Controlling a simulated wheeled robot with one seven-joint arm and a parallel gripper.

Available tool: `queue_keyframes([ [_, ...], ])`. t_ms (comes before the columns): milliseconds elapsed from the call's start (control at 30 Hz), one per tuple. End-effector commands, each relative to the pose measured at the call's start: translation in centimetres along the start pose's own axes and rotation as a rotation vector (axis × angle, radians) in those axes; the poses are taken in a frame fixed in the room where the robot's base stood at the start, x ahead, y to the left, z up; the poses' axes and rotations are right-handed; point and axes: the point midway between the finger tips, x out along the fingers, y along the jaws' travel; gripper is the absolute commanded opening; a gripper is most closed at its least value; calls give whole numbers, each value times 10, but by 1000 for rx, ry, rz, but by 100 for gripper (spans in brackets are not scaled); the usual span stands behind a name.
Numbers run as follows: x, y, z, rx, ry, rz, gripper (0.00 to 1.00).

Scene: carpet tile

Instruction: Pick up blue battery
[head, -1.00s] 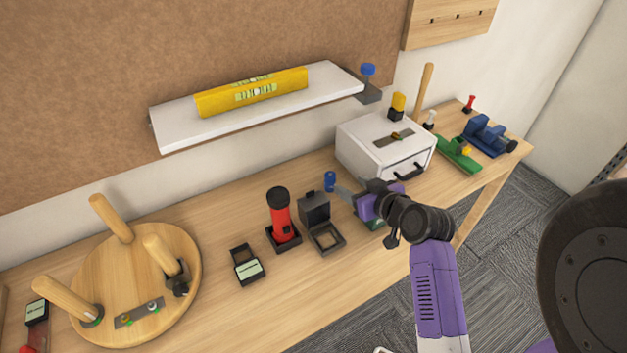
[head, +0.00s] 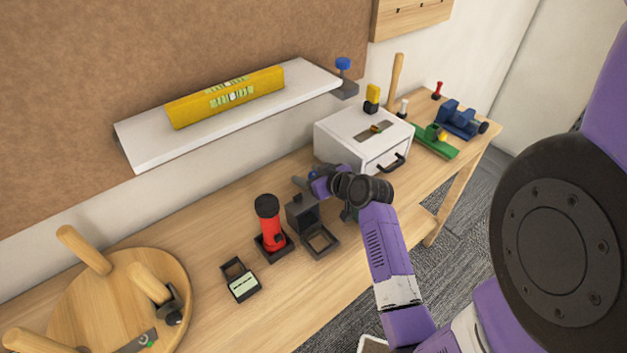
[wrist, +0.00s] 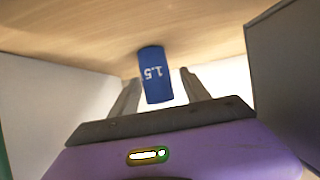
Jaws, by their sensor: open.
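The blue battery (wrist: 154,75), marked 1.5, stands on the wooden table in the wrist view, which shows the scene upside down. My gripper (wrist: 158,88) is open, with one finger on each side of the battery. I cannot tell whether either finger touches it. In the head view my gripper (head: 308,182) is low over the table, between the dark open case and the white drawer box. The battery is mostly or wholly hidden by the gripper there.
The dark open case (head: 302,213) stands close on the gripper's left, with a red flashlight (head: 271,230) beyond it. The white drawer box (head: 345,140) is close behind to the right. A white shelf (head: 300,88) with a yellow level hangs above. Bare table lies in front.

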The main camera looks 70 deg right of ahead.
Motion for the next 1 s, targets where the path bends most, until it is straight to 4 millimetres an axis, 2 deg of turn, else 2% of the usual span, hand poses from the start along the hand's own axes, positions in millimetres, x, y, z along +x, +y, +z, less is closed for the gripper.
queue_keyframes([
  [300, 5, 0, 1, 0, -1, 1, 55],
  [500, 5, 0, 1, 0, -1, 0, 16],
  [600, 5, 0, 1, 0, -1, 0, 0],
  [1000, 4, 0, -3, -1, 1, 1, 0],
])
